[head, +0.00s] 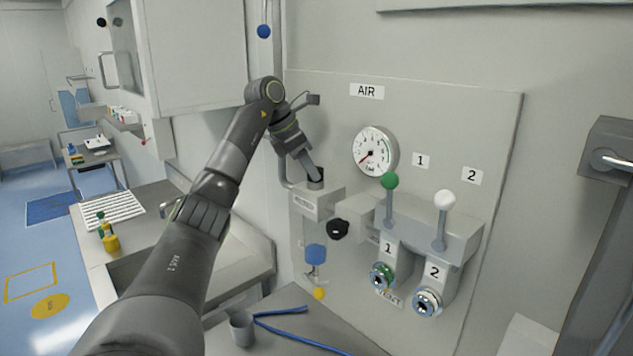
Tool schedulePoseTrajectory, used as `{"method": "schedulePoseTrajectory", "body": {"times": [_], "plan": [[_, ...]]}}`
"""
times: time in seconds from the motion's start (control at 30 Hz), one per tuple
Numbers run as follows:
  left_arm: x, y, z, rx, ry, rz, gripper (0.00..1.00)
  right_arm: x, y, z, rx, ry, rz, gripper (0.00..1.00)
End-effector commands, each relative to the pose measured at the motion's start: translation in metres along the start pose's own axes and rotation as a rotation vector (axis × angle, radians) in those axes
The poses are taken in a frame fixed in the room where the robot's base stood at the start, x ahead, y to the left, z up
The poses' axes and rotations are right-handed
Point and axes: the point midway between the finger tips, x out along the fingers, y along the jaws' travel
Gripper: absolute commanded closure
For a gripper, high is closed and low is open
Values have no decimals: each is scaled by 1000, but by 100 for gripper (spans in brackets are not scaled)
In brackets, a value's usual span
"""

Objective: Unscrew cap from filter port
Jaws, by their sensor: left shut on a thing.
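The filter unit is a light grey box (316,203) on the wall panel, left of the gauge. A small dark cap (316,184) sits at the top of this box, at its port. My left gripper (314,176) reaches down to it from the upper left and is shut on the cap. The fingers hide part of the cap, and I cannot tell whether it is still seated on the port. My right gripper is not in view.
The panel carries a gauge (375,152), a black knob (338,230), a green-knobbed lever (390,181) and a white-knobbed lever (444,201). Below, a grey cup (242,329) and a blue hose (290,331) rest on a grey surface. A sink counter (150,205) lies left.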

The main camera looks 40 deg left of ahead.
Motion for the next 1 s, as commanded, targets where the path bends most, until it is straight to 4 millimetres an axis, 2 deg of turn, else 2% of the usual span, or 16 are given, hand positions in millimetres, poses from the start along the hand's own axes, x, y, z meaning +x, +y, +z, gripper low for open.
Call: {"method": "schedulePoseTrajectory", "body": {"times": [0.13,0.47,0.8,1.0], "plan": [[1,-2,-1,-60,3,31,100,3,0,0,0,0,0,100],[1,-2,-1,-75,3,37,100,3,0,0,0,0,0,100],[1,-7,1,-323,5,175,100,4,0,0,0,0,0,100],[1,-8,1,-376,3,201,100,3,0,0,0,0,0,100]]}}
